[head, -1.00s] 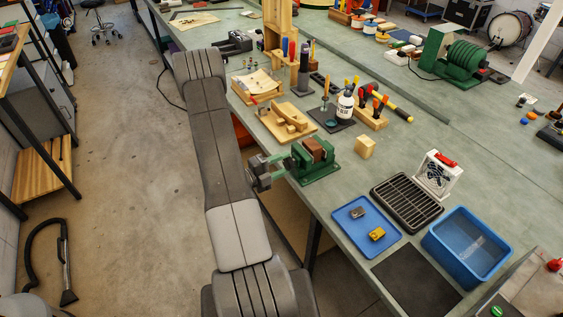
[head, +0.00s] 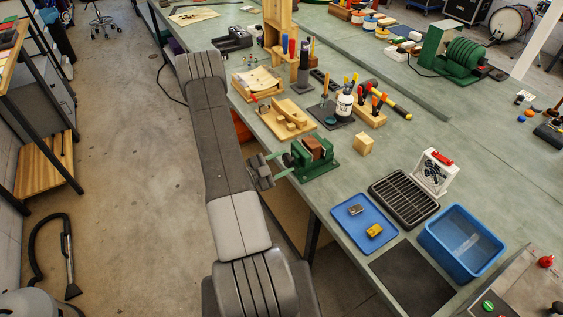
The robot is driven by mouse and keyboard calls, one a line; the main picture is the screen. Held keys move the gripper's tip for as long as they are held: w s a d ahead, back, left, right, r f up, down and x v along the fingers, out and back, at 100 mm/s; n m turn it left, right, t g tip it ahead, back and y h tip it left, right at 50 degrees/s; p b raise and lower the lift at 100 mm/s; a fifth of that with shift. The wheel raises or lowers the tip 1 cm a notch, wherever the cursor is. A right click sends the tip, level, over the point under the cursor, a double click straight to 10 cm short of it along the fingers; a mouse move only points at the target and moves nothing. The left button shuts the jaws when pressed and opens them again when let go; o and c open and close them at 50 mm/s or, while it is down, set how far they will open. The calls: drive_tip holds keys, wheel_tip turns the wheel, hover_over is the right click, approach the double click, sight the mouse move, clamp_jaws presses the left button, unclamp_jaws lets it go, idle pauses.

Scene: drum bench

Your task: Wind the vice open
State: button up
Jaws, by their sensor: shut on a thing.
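The green vice (head: 316,168) stands at the near left edge of the bench (head: 345,222). A brown block (head: 315,146) sits at its jaws; I cannot tell how tightly they hold it. My gripper (head: 279,167) is at the vice's left side, just off the bench edge, shut on the vice handle (head: 285,160). The handle is small here and largely hidden by the fingers.
A wooden jig (head: 289,121) lies behind the vice and a wood block (head: 363,145) to its right. A blue tray (head: 358,238) with two small parts, a black rack (head: 395,205) and a blue bin (head: 437,246) stand further right.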

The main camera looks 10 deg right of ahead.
idle(0.3)
drive_tip(key=o, duration=1)
drive_tip(key=shift+w+d, duration=0.1)
drive_tip(key=shift+d, duration=0.1)
drive_tip(key=shift+a, duration=0.15)
drive_tip(key=shift+a+f, duration=0.1)
drive_tip(key=shift+a, duration=0.4)
drive_tip(key=b+v, duration=0.3)
drive_tip(key=v, duration=0.9)
drive_tip(key=shift+s+a+b, duration=0.3)
drive_tip(key=shift+s+b, duration=0.05)
